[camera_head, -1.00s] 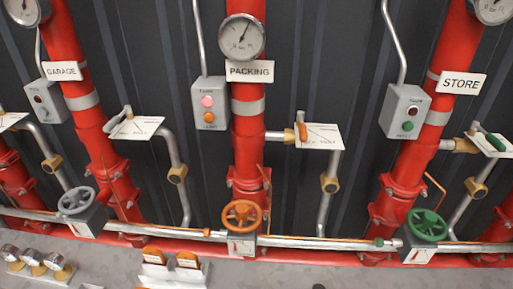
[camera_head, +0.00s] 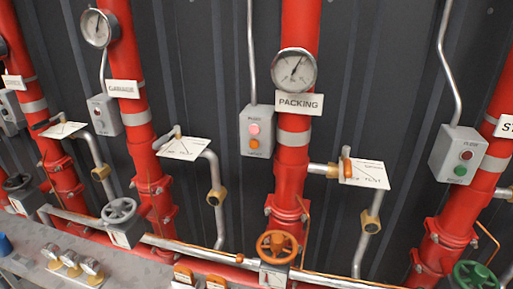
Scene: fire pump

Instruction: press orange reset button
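The orange button (camera_head: 254,143) is the lower of two buttons on the grey control box (camera_head: 257,130) beside the middle red pipe. A pink, lit-looking button (camera_head: 254,129) sits above it. The sign on this pipe reads PACKING (camera_head: 299,103), under a round gauge (camera_head: 294,71). The small text on the box is hard to read. Neither of my grippers shows in the head view.
An orange handwheel (camera_head: 277,246) stands out low in front of the middle pipe. A grey box with red and green buttons (camera_head: 458,154) is at the right. A grey handwheel (camera_head: 119,211) and a ledge with small gauges (camera_head: 75,263) are at lower left.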

